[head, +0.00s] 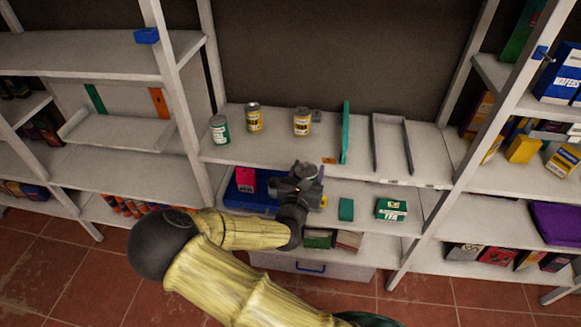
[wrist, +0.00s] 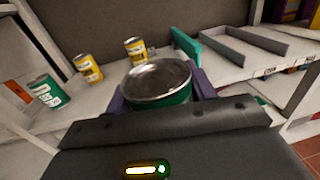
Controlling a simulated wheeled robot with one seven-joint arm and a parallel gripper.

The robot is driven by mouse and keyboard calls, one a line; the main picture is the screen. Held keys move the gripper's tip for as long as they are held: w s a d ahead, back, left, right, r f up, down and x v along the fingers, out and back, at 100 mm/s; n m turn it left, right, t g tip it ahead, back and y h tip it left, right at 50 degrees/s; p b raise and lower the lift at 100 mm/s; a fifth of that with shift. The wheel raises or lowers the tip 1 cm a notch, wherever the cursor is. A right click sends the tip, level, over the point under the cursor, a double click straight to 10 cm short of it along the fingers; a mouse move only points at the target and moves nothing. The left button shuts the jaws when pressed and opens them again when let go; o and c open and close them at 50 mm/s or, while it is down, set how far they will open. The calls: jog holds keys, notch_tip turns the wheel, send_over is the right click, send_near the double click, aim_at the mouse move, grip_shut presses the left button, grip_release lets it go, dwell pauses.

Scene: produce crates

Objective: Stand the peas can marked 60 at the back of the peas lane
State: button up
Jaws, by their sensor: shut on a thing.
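My gripper (head: 303,184) is in front of the middle shelf's front edge, below the two yellow cans. In the wrist view it is shut on a green can (wrist: 157,78), whose silver lid faces the camera. The held can is mostly hidden by the gripper in the head view, and no number on it can be read. Another green can (head: 219,130) stands upright at the shelf's left; it also shows in the wrist view (wrist: 47,92). I cannot tell which lane is the peas lane.
Two yellow cans, one left (head: 254,117) and one right (head: 302,121), stand on the shelf (head: 250,151). A green divider (head: 345,132) stands right of them. An empty grey-walled lane (head: 378,146) lies farther right. Boxes and a blue tray (head: 240,195) are on the shelf below.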

jog(key=s+d+f+n+y, duration=0.2)
jog(key=d+f+y, duration=0.1)
jog(key=d+f, duration=1.2)
jog(key=shift+d+f+y, duration=0.15)
jog(key=shift+f+y, duration=0.05)
jog(key=shift+y, duration=0.2)
jog(key=shift+s+d, duration=0.1)
